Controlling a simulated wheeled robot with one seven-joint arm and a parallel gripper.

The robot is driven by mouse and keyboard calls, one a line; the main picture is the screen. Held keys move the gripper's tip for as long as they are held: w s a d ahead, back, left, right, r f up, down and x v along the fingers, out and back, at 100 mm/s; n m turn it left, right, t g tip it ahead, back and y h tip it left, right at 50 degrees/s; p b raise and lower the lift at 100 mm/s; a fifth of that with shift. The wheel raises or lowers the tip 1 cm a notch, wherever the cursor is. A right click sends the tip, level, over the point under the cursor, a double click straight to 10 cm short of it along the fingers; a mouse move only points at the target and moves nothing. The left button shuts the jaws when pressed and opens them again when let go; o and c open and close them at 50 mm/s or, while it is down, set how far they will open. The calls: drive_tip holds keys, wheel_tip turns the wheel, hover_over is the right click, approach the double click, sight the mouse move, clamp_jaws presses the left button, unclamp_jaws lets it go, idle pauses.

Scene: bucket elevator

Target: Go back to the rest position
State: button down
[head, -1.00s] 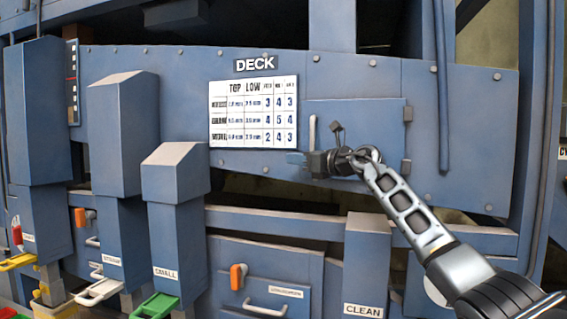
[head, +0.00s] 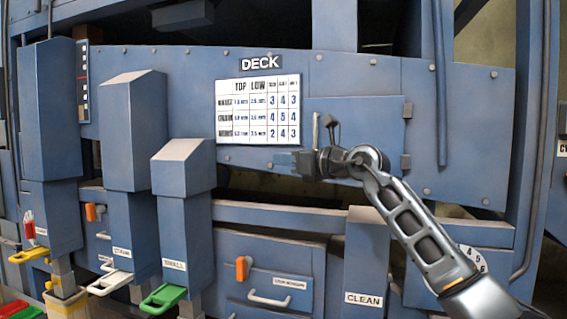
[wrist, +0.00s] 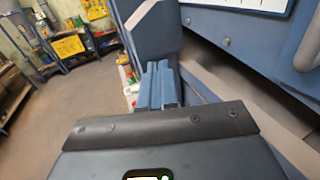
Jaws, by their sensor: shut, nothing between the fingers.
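My gripper (head: 284,160) is in front of the blue deck panel in the head view, just below the white table sign (head: 258,110) and left of the hatch door (head: 370,125). It points left. Its blue fingers (wrist: 159,85) show in the wrist view, closed together with nothing between them. My arm reaches in from the lower right. The fingers look apart from the machine, though the exact gap cannot be told.
Blue chutes with yellow (head: 30,255), white (head: 110,282) and green (head: 163,298) handles stand at left. A drawer (head: 268,290) with an orange latch (head: 242,268) and a CLEAN post (head: 364,270) are below. The wrist view shows open floor (wrist: 80,95) and shelves (wrist: 62,45).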

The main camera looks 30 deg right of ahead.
drive_tip(key=shift+s+a, duration=0.25)
drive_tip(key=shift+a, duration=0.05)
drive_tip(key=s+a+f+m+t+y, duration=0.45)
drive_tip(key=s+a+f+m, duration=1.05)
drive_tip(key=s+a+f, duration=0.4)
drive_tip(key=s+f+m+h, duration=0.55)
drive_tip(key=s+m, duration=0.35)
drive_tip(key=s, duration=0.2)
drive_tip(key=s+f+m+h, duration=0.4)
drive_tip(key=s+f+m, duration=0.3)
drive_tip(key=s+m, duration=0.3)
drive_tip(key=s+d+f+m+g, duration=0.1)
drive_tip(key=s+d+m+g, duration=0.1)
drive_tip(key=s, duration=0.8)
drive_tip(key=s+d+f+m+g+h, duration=0.1)
drive_tip(key=s+d+f+m+g, duration=0.1)
drive_tip(key=s, duration=0.8)
drive_tip(key=shift+s+d+m+g, duration=0.25)
drive_tip(key=shift+d+m+g, duration=0.2)
drive_tip(key=shift+m+g, duration=0.7)
